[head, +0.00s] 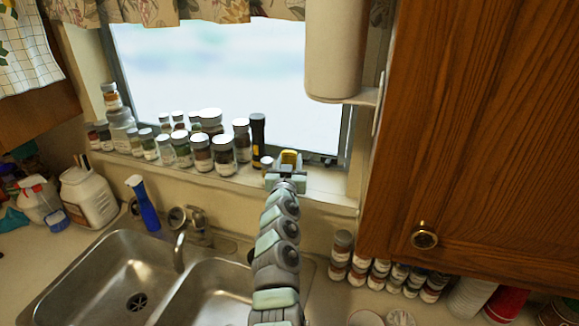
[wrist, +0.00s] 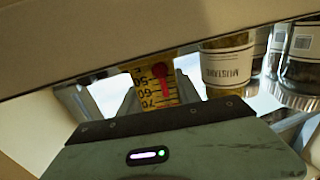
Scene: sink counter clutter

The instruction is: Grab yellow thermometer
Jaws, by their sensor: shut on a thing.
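The yellow thermometer (head: 290,157) is at the right end of the window sill in the head view. In the wrist view its yellow face (wrist: 155,85), with black numbers and a red mark, shows between the fingers. My gripper (head: 287,172) reaches over the sill and is shut on the thermometer. In the wrist view my gripper (wrist: 152,92) has a finger on each side of it. The thermometer's lower part is hidden behind the gripper body, and a beige surface cuts across its top in that view.
A black flashlight-like cylinder (head: 258,140) stands just left of the gripper. Several spice jars (head: 222,155) crowd the sill, and a mustard jar (wrist: 227,65) is close by. The sink (head: 125,275) lies below. A wooden cabinet (head: 470,130) blocks the right side.

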